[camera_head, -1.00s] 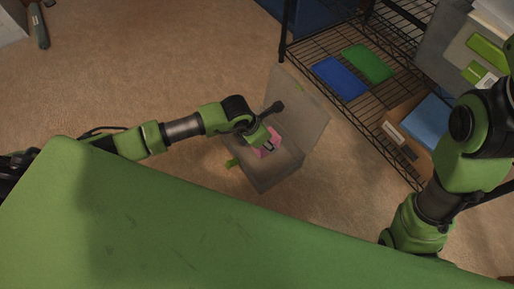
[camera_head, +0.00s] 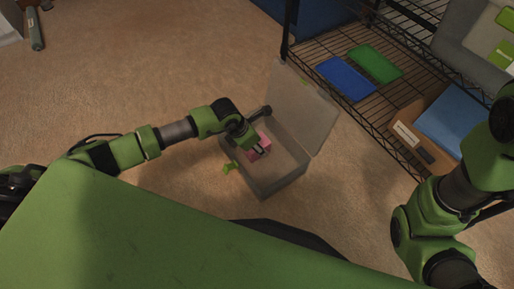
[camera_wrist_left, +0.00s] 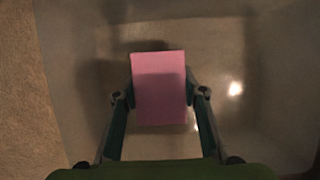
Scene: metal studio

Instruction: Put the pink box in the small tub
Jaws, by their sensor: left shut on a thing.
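The pink box (camera_head: 261,146) is between the fingers of my left gripper (camera_head: 256,150), which is shut on it. In the left wrist view the pink box (camera_wrist_left: 159,88) sits between the two fingertips of the left gripper (camera_wrist_left: 162,92), with the tub floor below it. The small grey tub (camera_head: 283,183) stands on the floor with its lid (camera_head: 305,105) open toward the shelf. The box is over or inside the tub; I cannot tell its exact height. The fingers of my right gripper are out of view; only my right arm shows at the right.
A wire shelf at the upper right holds a blue panel (camera_head: 346,78), a green panel (camera_head: 375,63) and a cardboard box (camera_head: 408,132). A green latch (camera_head: 229,167) sticks out at the tub's left side.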

